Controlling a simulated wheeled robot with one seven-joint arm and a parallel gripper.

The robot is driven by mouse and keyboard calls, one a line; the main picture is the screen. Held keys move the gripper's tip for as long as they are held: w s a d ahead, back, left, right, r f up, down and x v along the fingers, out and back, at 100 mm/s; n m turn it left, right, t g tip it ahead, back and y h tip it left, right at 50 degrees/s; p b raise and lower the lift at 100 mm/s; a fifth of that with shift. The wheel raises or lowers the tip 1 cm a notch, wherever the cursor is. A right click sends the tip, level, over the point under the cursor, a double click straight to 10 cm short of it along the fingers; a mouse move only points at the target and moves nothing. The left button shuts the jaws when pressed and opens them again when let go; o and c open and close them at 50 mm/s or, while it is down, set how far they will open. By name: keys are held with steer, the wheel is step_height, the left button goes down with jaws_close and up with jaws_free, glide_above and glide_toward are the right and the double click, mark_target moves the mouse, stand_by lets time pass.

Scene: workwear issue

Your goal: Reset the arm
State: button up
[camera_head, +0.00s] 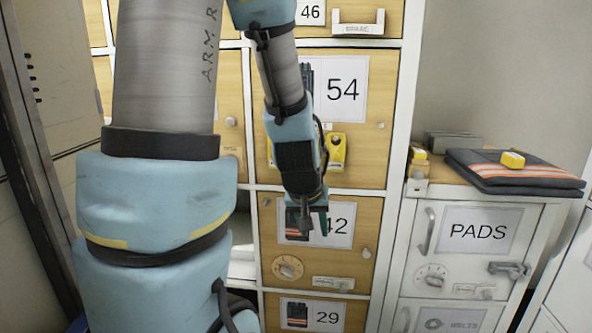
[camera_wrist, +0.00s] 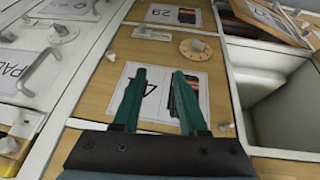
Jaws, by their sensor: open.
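My gripper (camera_head: 308,222) hangs pointing down in front of the wooden locker door labelled 42 (camera_head: 343,262) in the head view. In the wrist view my gripper (camera_wrist: 158,100) shows two green fingers, parted, with nothing between them. Behind them is the 42 label (camera_wrist: 150,92), partly covered by the fingers. My blue and grey arm fills the left and middle of the head view and hides part of the lockers.
Doors 54 (camera_head: 380,90) and 29 (camera_head: 360,310) lie above and below. A PADS cabinet (camera_head: 520,215) stands right, with a folded dark garment (camera_head: 490,168) and a yellow item (camera_head: 512,159) on top. An open compartment (camera_wrist: 285,105) shows at right in the wrist view.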

steer(key=s+a+g+y, duration=0.25)
steer(key=s+a, duration=0.35)
steer(key=a, duration=0.4)
steer(key=w+p+v, duration=0.2)
steer(key=p+v, duration=0.9)
steer(key=w+a+r+p+v, duration=0.1)
steer(key=w+p+v, duration=0.1)
steer(key=p+v, duration=1)
steer(key=shift+w+a+g+h, duration=0.2)
steer(key=shift+a+g+h, duration=0.05)
steer(key=shift+g+h, duration=0.1)
